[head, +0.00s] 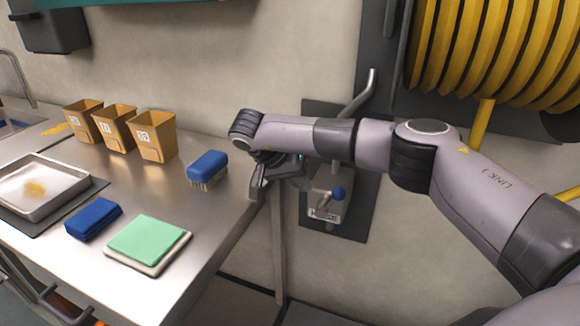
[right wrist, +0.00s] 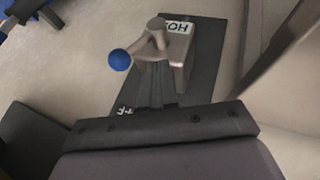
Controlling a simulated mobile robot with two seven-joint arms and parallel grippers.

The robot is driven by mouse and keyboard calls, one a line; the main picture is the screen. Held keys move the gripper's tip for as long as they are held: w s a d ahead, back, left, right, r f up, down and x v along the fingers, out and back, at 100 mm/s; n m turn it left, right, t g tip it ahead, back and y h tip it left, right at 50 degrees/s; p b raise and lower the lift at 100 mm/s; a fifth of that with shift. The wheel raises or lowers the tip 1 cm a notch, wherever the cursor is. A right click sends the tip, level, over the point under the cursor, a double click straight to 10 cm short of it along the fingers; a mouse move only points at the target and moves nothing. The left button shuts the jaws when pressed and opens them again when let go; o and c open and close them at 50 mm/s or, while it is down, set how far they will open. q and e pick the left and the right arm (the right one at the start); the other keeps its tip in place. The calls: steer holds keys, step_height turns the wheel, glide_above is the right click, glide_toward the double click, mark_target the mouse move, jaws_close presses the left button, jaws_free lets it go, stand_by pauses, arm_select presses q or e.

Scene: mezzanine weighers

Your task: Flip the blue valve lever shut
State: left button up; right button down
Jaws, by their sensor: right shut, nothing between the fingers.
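The valve lever's blue ball knob (head: 338,193) shows on the wall unit just right of my right gripper (head: 305,181) in the head view. In the right wrist view the blue knob (right wrist: 119,60) sits at the lower left end of a short metal lever (right wrist: 139,50), which runs up to a round pivot. My right gripper (right wrist: 155,72) is shut and empty, with its fingers close to the lever; I cannot tell whether they touch. My arm hides part of the valve in the head view. My left gripper is not in view.
The valve sits on a dark wall plate (head: 352,222) beside the steel counter (head: 200,225). The counter holds a blue brush (head: 207,166), a blue sponge (head: 93,218), a green pad (head: 148,238) and several tan bins (head: 156,137). A yellow hose reel (head: 490,50) hangs upper right.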

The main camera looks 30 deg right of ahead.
mark_target(331, 202)
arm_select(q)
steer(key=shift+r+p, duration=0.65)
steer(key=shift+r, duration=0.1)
arm_select(e)
steer(key=s+d, duration=0.1)
steer(key=s+d+f, duration=0.1)
steer(key=d, duration=0.1)
steer(key=shift+s+d, duration=0.25)
steer(key=shift+d, duration=0.05)
